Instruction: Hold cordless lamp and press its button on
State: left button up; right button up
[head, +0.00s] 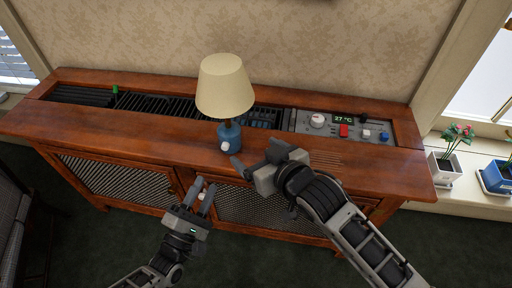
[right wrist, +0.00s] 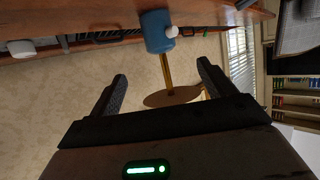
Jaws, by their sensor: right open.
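The cordless lamp (head: 225,88) has a cream shade, a thin brown stem and a blue base (head: 229,134). It stands upright on the wooden cabinet top. A white button (head: 225,146) is on the front of the base. My right gripper (head: 254,157) is open and empty, just in front and to the right of the base. In the right wrist view the lamp (right wrist: 158,30) appears upside down, ahead between the spread fingers (right wrist: 163,85). My left gripper (head: 203,194) is open and empty, lower down before the cabinet front. I cannot tell whether the lamp is lit.
The wooden cabinet (head: 130,138) has a slotted grille and a control panel (head: 345,127) with a knob, red switch and 27 °C display behind the lamp. A small green item (head: 115,89) is at left. Potted plants (head: 447,165) stand on the right sill.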

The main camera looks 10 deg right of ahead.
aim_at(226, 128)
jog(key=x, duration=1.1)
jog(key=r+x, duration=0.1)
jog(key=x, duration=0.4)
jog(key=shift+w+a, duration=0.2)
jog(key=shift+w, duration=0.25)
jog(key=c, duration=1.4)
pick_arm(q)
grip_shut()
pick_arm(e)
jog(key=shift+f, duration=0.1)
